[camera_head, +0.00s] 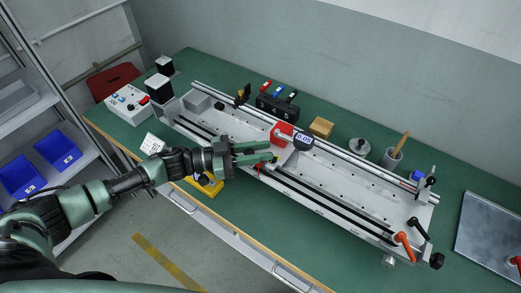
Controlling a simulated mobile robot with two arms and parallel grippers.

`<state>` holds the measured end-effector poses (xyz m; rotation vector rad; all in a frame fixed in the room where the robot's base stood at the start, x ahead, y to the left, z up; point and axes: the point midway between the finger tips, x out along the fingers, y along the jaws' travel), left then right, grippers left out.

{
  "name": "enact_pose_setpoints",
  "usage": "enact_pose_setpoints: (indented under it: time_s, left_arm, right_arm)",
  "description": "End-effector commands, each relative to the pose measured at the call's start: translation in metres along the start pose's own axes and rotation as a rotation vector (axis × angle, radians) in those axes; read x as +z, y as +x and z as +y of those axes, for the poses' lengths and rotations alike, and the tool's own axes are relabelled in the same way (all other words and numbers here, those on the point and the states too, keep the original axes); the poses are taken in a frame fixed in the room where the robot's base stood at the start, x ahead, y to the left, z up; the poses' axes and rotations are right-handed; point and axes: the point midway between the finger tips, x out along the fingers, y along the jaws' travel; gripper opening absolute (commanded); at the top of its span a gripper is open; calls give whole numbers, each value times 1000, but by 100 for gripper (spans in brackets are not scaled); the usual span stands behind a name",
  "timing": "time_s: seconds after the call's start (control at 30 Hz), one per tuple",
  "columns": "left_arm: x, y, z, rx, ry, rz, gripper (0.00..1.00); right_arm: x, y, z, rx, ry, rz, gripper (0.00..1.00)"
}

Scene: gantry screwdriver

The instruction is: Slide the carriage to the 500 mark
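The carriage (283,133) is a red and grey block on the long gantry rail, near the middle of its length. A small digital display (303,141) sits on its right side; its digits are too small to read surely. My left gripper (271,151) reaches in from the left, its two green fingers pointing right, just in front of the carriage. The fingers lie close together over the near part of the gantry. Whether they hold a part of the carriage is hidden. The scale marks, including the 500 mark, cannot be read. My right gripper is not in view.
The gantry frame (345,205) runs across the green table (225,205). Orange (402,240) and black levers stand at its right end. A white control box (128,103) stands left.

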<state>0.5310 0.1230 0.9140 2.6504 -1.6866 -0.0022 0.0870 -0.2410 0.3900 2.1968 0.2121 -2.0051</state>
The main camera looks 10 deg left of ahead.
Motion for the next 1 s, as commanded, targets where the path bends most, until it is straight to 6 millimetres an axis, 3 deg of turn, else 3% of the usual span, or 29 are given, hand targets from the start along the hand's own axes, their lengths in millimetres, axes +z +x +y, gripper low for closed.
enact_pose_setpoints:
  time_s: [0.27, 1.0]
  left_arm:
    - [0, 0, 0, 1, 0, 1, 0]
    - [0, 0, 0, 1, 0, 1, 0]
  right_arm:
    - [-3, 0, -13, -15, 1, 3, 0]
    - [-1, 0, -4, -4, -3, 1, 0]
